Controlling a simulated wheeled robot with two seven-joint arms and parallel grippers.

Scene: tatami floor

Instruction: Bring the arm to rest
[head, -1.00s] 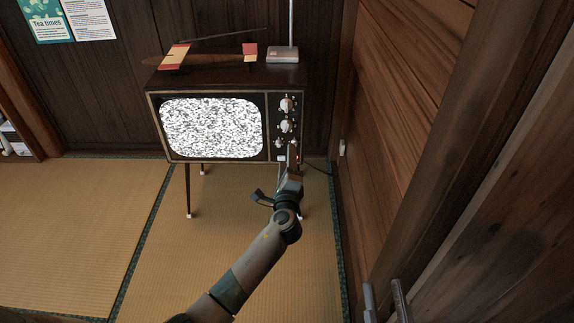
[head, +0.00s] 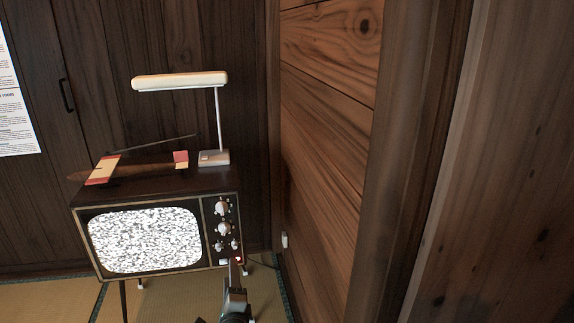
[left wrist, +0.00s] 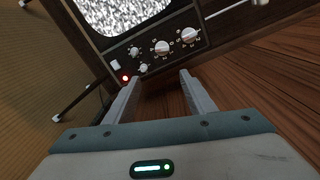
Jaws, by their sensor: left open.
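My left gripper (head: 236,277) reaches up from the bottom of the head view to the lower right corner of the television. In the left wrist view its two fingers (left wrist: 160,97) are apart with nothing between them. The television (head: 76,232) shows static on its screen. Its knobs (left wrist: 162,47) and a lit red light (left wrist: 125,78) lie just beyond the fingertips. I cannot tell whether a fingertip touches the television. My right gripper is in neither view.
A white desk lamp (head: 180,81) and a model plane (head: 135,169) stand on the television. A wooden wall (head: 325,150) rises close on the right. Tatami floor (head: 170,303) shows at the bottom. A paper notice (head: 14,105) hangs at the left.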

